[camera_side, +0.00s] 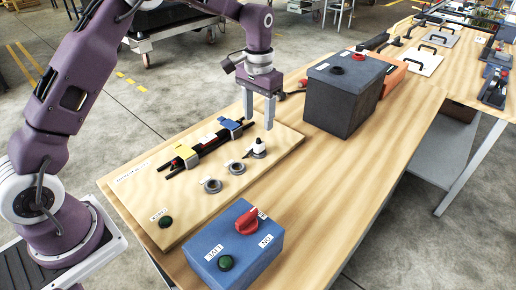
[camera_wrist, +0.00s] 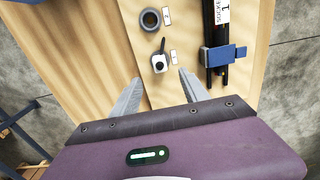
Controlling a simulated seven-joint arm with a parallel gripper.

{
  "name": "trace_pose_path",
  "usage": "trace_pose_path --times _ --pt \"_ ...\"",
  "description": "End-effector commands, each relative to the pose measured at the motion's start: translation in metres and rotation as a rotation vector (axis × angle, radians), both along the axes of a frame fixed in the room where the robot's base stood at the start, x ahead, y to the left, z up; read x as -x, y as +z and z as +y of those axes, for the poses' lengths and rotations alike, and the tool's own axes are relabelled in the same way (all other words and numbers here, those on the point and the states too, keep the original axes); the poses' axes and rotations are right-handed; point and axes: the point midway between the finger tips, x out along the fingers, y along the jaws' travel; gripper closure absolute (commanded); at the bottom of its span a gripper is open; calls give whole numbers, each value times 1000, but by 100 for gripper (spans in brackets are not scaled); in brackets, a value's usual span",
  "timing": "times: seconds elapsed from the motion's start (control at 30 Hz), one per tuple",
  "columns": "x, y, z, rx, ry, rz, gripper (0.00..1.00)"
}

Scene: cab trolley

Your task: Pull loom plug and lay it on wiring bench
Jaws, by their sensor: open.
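A small plug with a white top and dark lower part (camera_side: 259,147), which looks like the loom plug, stands upright on a grey ring on the wooden board (camera_side: 290,140). A short dark lead sticks out of its side. It also shows in the wrist view (camera_wrist: 159,64), just beyond and between my fingertips. My gripper (camera_side: 258,123) is open and empty, fingers pointing down above the plug and apart from it. A black cable bundle (camera_side: 210,143) with yellow and blue clips lies on the board; its blue clip end shows in the wrist view (camera_wrist: 222,54). The bench (camera_side: 330,165) is pale wood.
A dark box with a red knob (camera_side: 343,95) stands close right of my gripper. A blue box with a red switch (camera_side: 237,245) stands in front. Bare wood lies between the boxes.

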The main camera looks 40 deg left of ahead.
Motion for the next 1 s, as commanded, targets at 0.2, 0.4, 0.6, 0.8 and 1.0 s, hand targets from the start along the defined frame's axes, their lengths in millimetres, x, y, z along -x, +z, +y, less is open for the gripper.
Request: trace_pose_path --times 0.2,0.4,0.6,0.8,1.0 --pt "0 -1 0 0 0 0 47" --pt "1 -22 0 1 0 4 47" --pt "1 -52 0 1 0 3 47" --pt "1 -77 0 0 0 3 47" --pt "1 -89 0 0 0 1 47"
